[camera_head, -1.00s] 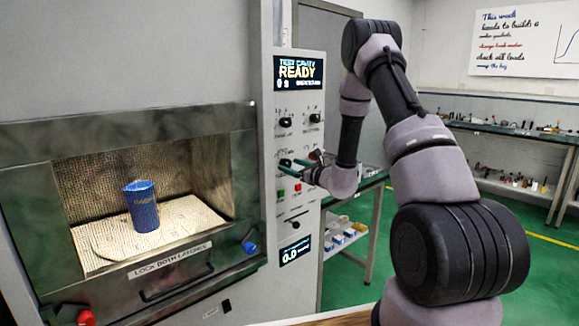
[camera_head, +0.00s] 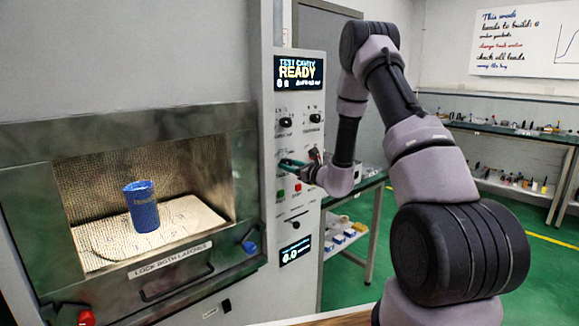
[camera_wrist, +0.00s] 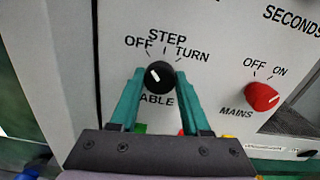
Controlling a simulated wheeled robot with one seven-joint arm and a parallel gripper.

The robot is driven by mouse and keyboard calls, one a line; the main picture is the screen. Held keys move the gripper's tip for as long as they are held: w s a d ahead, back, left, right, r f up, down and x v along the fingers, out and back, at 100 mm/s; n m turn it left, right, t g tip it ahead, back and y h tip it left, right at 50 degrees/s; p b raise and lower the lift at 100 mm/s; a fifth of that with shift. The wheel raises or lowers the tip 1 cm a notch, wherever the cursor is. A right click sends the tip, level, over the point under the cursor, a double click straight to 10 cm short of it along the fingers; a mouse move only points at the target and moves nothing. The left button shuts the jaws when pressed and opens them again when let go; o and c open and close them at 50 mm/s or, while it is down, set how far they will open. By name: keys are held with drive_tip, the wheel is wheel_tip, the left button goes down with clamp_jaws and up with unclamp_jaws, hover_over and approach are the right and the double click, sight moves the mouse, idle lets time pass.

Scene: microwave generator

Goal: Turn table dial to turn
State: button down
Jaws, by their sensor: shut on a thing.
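The table dial (camera_wrist: 160,75) is a round black knob with a white pointer mark. In the wrist view it sits below the labels OFF, STEP and TURN. Its mark seems to point up and left, roughly toward OFF. The label under it reads "ABLE", its first letter hidden by a finger. My gripper (camera_wrist: 158,78) has its teal fingers on the left and right sides of the dial, shut on it. In the head view my gripper (camera_head: 284,163) is at the control panel (camera_head: 299,258), and the dial is hard to make out behind the fingers.
A red MAINS knob (camera_wrist: 262,97) is right of the dial. Green and red buttons lie just below, partly behind my gripper. Other black knobs (camera_head: 286,122) are higher on the panel. The open cavity at left holds a blue cup (camera_head: 142,208). The display (camera_head: 299,72) reads READY.

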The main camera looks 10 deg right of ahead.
drive_tip(key=m, duration=0.4)
drive_tip(key=shift+m, duration=0.3)
drive_tip(key=m, duration=0.4)
drive_tip(key=shift+d, duration=0.1)
drive_tip(key=m, duration=0.5)
drive_tip(key=shift+m, duration=1.9)
drive_tip(key=shift+f, duration=0.1)
drive_tip(key=shift+c, duration=1.8)
unclamp_jaws()
